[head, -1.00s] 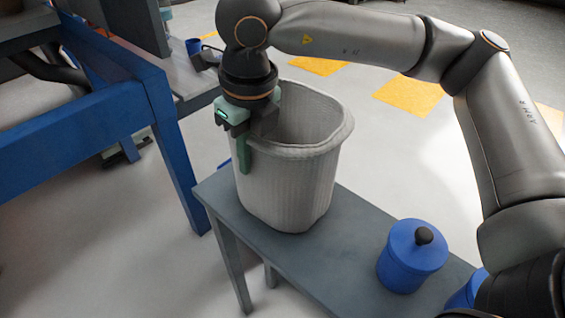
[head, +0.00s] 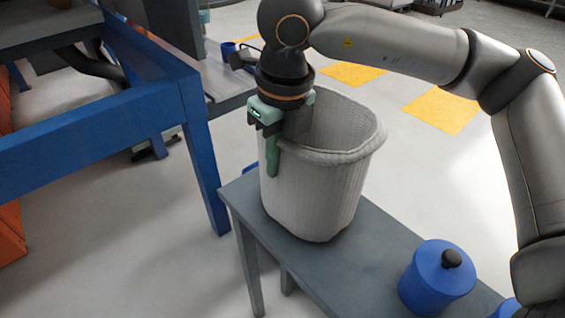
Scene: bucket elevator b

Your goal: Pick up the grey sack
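The grey sack (head: 325,190) is a tall, ribbed, open-topped container with a thick rolled rim. It stands upright on a grey bench (head: 262,222). My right gripper (head: 284,150) points down at the sack's near-left rim. One green finger hangs outside the wall, close against it. The other side of the gripper is over the opening, and its fingertip is hidden inside. I cannot tell whether the fingers are closed on the rim. My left gripper is not in view.
A blue lidded pot (head: 430,285) with a black knob stands on the bench at the right, with another blue object (head: 508,309) partly cut off beside it. A blue-framed table (head: 95,127) is at the left. Yellow floor marks (head: 440,112) lie behind.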

